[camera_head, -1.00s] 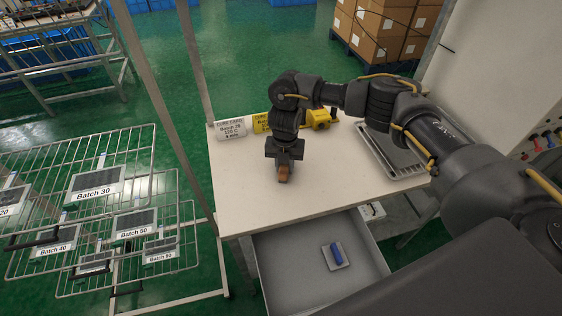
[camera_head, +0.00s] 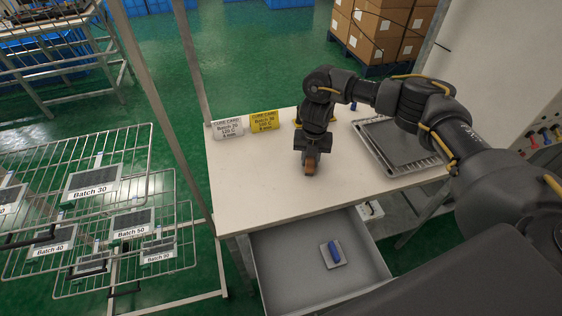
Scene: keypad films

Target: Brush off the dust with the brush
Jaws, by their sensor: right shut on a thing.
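My right gripper (camera_head: 310,154) points down over the right half of the white table (camera_head: 255,190). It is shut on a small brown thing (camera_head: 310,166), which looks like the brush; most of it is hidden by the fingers. I cannot tell whether it touches the tabletop. To the right of the gripper lies a metal tray (camera_head: 437,160) with a dark grey sheet (camera_head: 395,143) in it, partly covered by my right arm. I cannot make out dust at this size. My left gripper is not in view.
White (camera_head: 228,129) and yellow (camera_head: 265,121) cards stand at the table's back left. An open drawer (camera_head: 290,285) below holds a blue-handled block (camera_head: 333,254). A wire rack (camera_head: 100,225) with batch panels stands left. The table's front left is clear.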

